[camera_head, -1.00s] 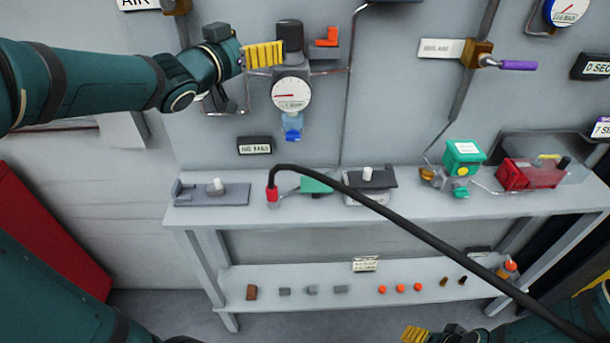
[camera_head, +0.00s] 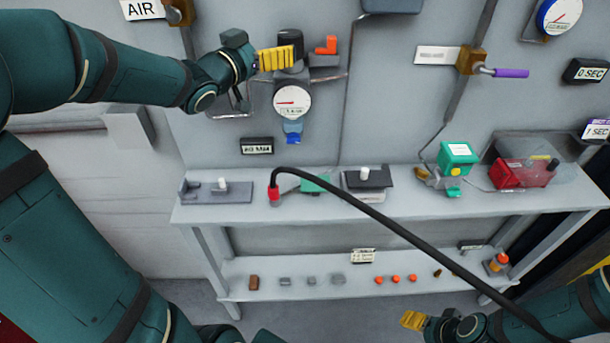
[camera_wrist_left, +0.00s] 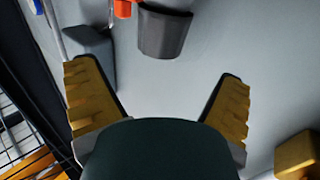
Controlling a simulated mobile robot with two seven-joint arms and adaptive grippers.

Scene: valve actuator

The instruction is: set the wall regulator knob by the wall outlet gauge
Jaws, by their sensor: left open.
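The regulator knob (camera_head: 290,38) is a dark upright cylinder on the wall, on top of a grey regulator body. The round white outlet gauge (camera_head: 292,101) with a red needle is just below it. My left gripper (camera_head: 276,58) has yellow ribbed fingers and overlaps the knob's lower left side in the head view. In the left wrist view my left gripper (camera_wrist_left: 158,72) is spread open and empty, with the dark knob (camera_wrist_left: 163,32) ahead, beyond the fingertips. My right gripper (camera_head: 413,320) is low at the bottom; its jaw opening cannot be made out.
An orange-red handle (camera_head: 326,45) stands right of the knob. A blue-bottomed bowl (camera_head: 293,131) hangs under the gauge. A bench (camera_head: 330,202) with fixtures stands below, and a black hose (camera_head: 400,229) crosses in front.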

